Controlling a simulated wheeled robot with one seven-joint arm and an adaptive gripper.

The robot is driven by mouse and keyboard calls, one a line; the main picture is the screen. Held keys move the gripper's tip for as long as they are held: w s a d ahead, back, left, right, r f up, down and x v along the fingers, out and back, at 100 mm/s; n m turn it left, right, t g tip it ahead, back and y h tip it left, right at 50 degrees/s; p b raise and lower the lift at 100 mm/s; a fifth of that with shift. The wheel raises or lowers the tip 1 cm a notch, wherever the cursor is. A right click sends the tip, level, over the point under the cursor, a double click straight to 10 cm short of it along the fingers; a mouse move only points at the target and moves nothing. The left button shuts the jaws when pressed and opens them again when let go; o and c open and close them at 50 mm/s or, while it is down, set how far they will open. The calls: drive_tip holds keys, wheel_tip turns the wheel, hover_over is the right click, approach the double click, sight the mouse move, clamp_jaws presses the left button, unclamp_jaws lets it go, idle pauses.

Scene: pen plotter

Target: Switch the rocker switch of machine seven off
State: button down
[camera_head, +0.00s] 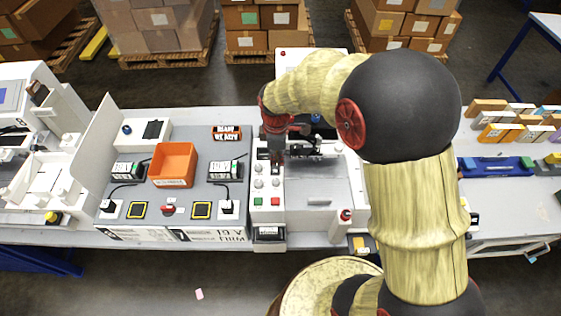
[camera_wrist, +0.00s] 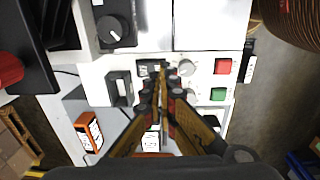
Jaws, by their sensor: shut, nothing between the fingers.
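My gripper (camera_wrist: 166,72) is shut and empty, its fingertips together over a white control panel (camera_wrist: 205,80) in the wrist view. A small black switch (camera_wrist: 148,67), which looks like a rocker, sits right at the fingertips and is partly hidden by them. I cannot tell whether they touch it, or which way it is tipped. In the head view my gripper (camera_head: 277,155) is over the upper part of the same panel (camera_head: 267,216), and my arm hides part of the machine. I cannot read a number seven on this machine.
The panel has grey knobs (camera_wrist: 180,68), a red button (camera_wrist: 222,66) and a green button (camera_wrist: 217,94). A black knob (camera_wrist: 115,30) is nearby. An orange bin (camera_head: 173,165) stands on the grey-topped unit to the left. A red-topped knob (camera_head: 346,215) is at the machine's right front.

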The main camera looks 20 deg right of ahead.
sight(276, 167)
wheel_tip(276, 167, up, 9)
drive_tip(key=s, duration=0.1)
drive_tip(key=shift+a, duration=0.25)
drive_tip(key=shift+f, duration=0.1)
drive_tip(key=p, duration=0.2)
drive_tip(key=w+t+p, duration=0.1)
drive_tip(key=p, duration=0.1)
drive_tip(key=shift+r, duration=0.3)
drive_tip(key=shift+f, duration=0.1)
drive_tip(key=f, duration=0.4)
drive_tip(key=w+f, duration=0.1)
drive_tip(key=f, duration=0.4)
drive_tip(key=w+f, duration=0.1)
drive_tip(key=f, duration=0.3)
drive_tip(key=shift+w+d+f+b, duration=0.1)
drive_tip(key=shift+d+f+b, duration=0.2)
drive_tip(key=shift+d+b, duration=0.05)
drive_tip(key=shift+p, duration=0.3)
